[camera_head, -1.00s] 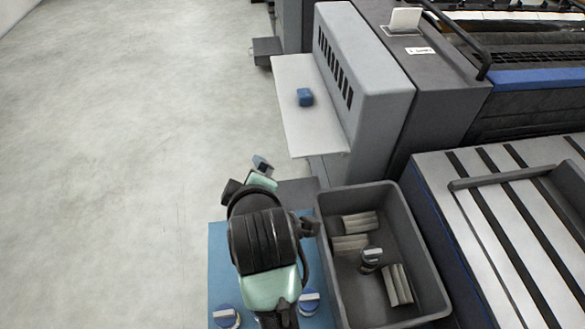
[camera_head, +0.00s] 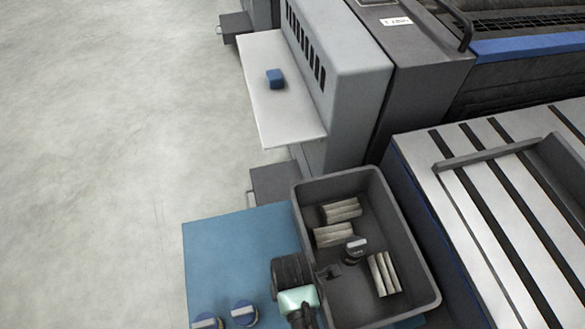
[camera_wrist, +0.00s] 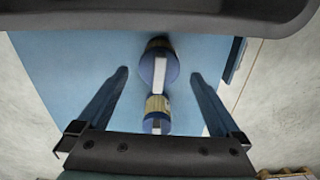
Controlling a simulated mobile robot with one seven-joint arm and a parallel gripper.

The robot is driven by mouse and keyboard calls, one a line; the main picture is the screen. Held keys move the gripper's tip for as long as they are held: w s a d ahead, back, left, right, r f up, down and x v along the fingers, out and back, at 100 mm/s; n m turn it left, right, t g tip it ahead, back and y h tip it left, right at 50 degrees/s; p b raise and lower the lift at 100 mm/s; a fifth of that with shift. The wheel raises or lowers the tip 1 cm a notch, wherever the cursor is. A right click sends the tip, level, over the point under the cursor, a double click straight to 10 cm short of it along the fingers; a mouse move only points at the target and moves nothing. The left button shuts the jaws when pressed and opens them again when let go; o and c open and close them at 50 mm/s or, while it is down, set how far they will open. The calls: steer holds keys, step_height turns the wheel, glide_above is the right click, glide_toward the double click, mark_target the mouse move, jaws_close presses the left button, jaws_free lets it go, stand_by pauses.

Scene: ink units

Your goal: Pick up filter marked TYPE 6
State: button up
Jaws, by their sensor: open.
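Two blue-capped round filters, each with a pale bar across its top, sit on the blue surface: one filter (camera_head: 244,313) and, left of it, another filter (camera_head: 207,321), partly cut off by the frame edge. In the wrist view the two filters line up, a farther one (camera_wrist: 170,68) and a nearer one (camera_wrist: 157,103) with a tan band. A dark filter (camera_head: 355,249) with a grey bar stands in the grey bin. No TYPE marking is readable on any filter. My gripper (camera_wrist: 160,75) is open and empty in the wrist view, its fingers on either side of the two filters.
The grey bin (camera_head: 428,272) stands right of the blue surface (camera_head: 235,248) and holds several pale ribbed blocks (camera_head: 341,210). A blue block (camera_head: 275,79) lies on the pale shelf (camera_head: 290,128) of the grey machine. Floor at left is clear.

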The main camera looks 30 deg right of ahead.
step_height(320, 180, down, 5)
steer(key=shift+d+f+b, duration=0.1)
steer(key=shift+b, duration=0.25)
steer(key=c, duration=1.5)
steer(key=shift+o, duration=0.2)
